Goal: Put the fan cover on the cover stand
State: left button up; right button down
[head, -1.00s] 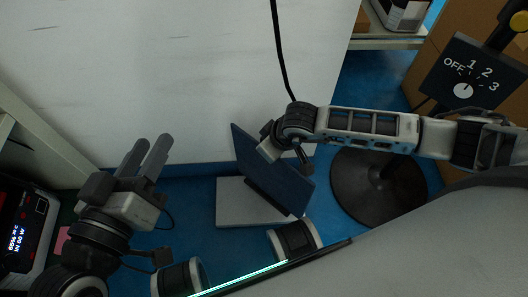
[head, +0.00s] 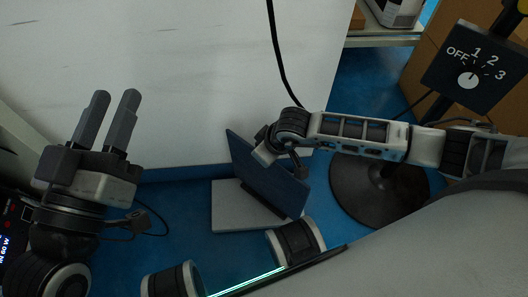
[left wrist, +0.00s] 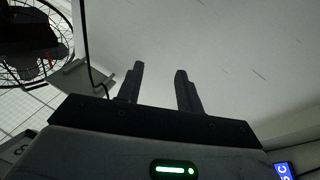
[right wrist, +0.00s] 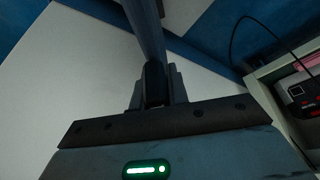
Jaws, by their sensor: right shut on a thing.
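A wire cage (left wrist: 32,62), round with a dark middle, shows at the upper left of the left wrist view; it looks like the fan's, and I cannot tell whether its cover is separate. In the head view a tilted blue panel (head: 270,183) stands over a flat white base (head: 232,212) on the floor, probably the cover stand. My right gripper (head: 277,150) is shut on the panel's upper edge; the edge also shows between its fingers in the right wrist view (right wrist: 146,30). My left gripper (head: 109,105) is open and empty, in front of the white surface.
A black round foot (head: 375,190) stands on the blue floor right of the panel. A switch box (head: 470,72) marked OFF 1 2 3 is above it. A black cable (head: 277,55) hangs along the white surface (head: 185,75). A lit display device (head: 10,235) is at the left edge.

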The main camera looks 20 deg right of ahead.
pick_arm(q)
jog(key=shift+r, duration=0.1)
pick_arm(e)
jog(key=c, duration=1.4)
grip_release()
jog(key=shift+o, duration=0.2)
